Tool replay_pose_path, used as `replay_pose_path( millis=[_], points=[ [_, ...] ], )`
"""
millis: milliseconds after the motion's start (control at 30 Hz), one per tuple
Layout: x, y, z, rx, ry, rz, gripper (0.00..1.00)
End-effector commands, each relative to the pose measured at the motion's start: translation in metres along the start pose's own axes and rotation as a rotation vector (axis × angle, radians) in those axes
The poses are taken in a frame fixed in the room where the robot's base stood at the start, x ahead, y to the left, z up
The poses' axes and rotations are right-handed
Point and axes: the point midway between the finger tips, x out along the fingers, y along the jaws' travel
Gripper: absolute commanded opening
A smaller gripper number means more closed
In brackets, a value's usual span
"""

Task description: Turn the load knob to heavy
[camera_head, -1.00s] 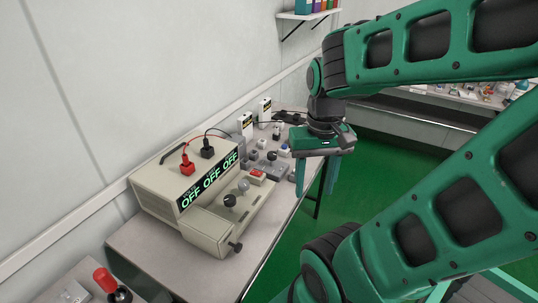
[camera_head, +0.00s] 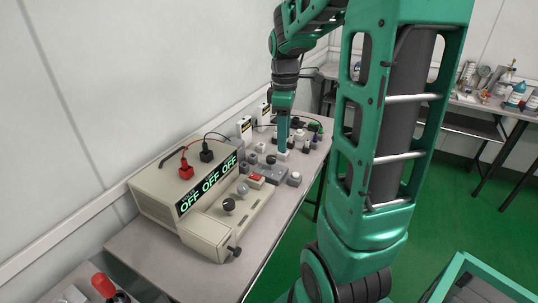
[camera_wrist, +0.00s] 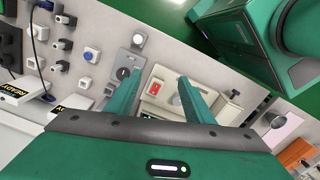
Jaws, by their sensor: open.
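A beige tester (camera_head: 150,190) on the bench has a display reading OFF OFF OFF. Its front ledge carries a black knob (camera_head: 228,204), a grey knob (camera_head: 243,188) and a red switch (camera_head: 255,178). Another black knob (camera_head: 234,251) is on its near end. I cannot read any load or heavy marking. My gripper (camera_head: 283,150) points down above small knobbed units beyond the tester. In the wrist view my gripper (camera_wrist: 160,77) has its fingers apart with nothing held. A grey unit with a dark knob (camera_wrist: 122,73) lies beside the left finger; the red switch (camera_wrist: 157,89) shows between the fingers.
Several small units with knobs and buttons (camera_head: 295,178) crowd the bench (camera_head: 150,262) around the gripper. Red and black plugs with cables stand on the tester. A red-topped item (camera_head: 103,284) is at the lower left. A wall stands close behind the bench.

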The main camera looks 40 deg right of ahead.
Motion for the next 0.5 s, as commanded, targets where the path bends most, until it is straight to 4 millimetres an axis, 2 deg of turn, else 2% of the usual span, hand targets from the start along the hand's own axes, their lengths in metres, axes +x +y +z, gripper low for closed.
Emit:
replay_pose_path(
  millis=[33, 200, 333, 500],
  points=[
    [0.005, 0.018, -0.009, -0.096, -0.001, -0.005, 0.48],
    [0.021, 0.065, -0.036, -0.428, 0.011, -0.006, 0.48],
    [0.030, 0.088, -0.050, -0.597, 0.020, -0.006, 0.48],
    [0.037, 0.099, -0.056, -0.687, 0.025, -0.005, 0.48]
  ],
)
